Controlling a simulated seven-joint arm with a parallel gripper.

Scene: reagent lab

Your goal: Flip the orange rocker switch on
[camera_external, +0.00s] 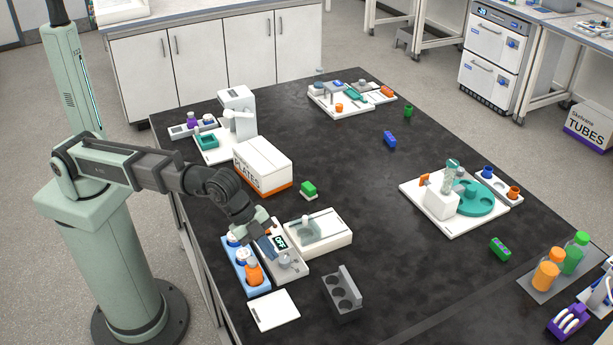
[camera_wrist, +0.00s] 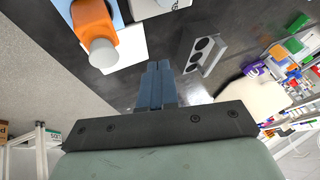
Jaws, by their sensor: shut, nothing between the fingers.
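A grey-white device (camera_external: 291,266) with a dark display reading OFF stands at the near left of the black bench. A small orange part (camera_external: 268,231) shows beside the display, partly hidden by my gripper; it may be the orange rocker switch, but it is too small to tell its position. My gripper (camera_external: 270,250) is over this device, next to the display, with its blue fingers pointing down. In the wrist view my gripper (camera_wrist: 158,66) is shut with nothing between the fingers. The switch is not seen in the wrist view. I cannot tell whether the fingers touch the device.
A white box-shaped unit (camera_external: 327,240) stands close right. A white plate (camera_external: 274,311) and a grey rack (camera_external: 343,293) lie in front. The bench middle is mostly clear.

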